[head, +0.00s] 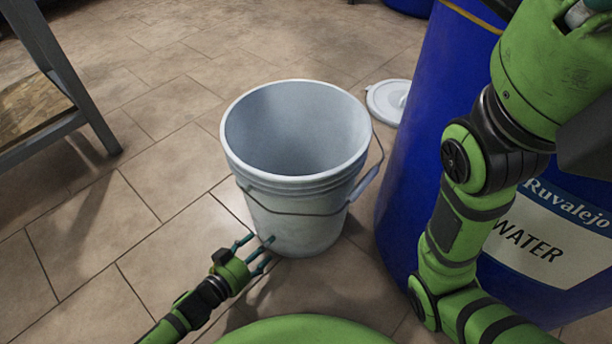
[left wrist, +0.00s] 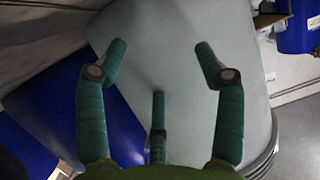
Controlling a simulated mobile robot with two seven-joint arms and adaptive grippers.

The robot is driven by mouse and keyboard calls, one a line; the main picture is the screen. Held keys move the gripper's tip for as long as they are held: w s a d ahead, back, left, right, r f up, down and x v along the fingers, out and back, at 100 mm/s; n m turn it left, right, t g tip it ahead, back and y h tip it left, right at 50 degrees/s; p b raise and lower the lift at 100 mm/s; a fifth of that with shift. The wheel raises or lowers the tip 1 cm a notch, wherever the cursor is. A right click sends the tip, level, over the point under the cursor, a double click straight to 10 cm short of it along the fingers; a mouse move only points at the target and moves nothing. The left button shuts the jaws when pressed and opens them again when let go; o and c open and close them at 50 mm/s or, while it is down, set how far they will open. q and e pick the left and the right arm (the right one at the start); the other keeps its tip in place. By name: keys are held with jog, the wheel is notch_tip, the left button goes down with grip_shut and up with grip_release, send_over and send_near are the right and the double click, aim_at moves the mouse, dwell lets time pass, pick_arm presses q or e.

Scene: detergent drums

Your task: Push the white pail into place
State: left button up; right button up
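The white pail (head: 300,222) stands upright on the tiled floor, open and empty, with its wire handle hanging down at the front and side. My left gripper (head: 262,246) is low at the pail's front left side. Its fingers are spread and their tips are at or very near the wall; I cannot tell if they touch. In the left wrist view the pail (left wrist: 185,60) fills the middle behind the open fingers (left wrist: 160,70), with nothing between them. My right arm shows at the right of the head view, but its gripper is out of the picture.
A large blue drum (head: 420,130) labelled WATER stands close to the pail's right. A white lid (head: 388,100) lies on the floor behind the pail. A grey-legged rack (head: 75,85) stands at the left. The tiled floor left of the pail is clear.

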pick_arm(q)
jog(key=shift+w+d, duration=0.1)
jog(key=shift+w, duration=0.15)
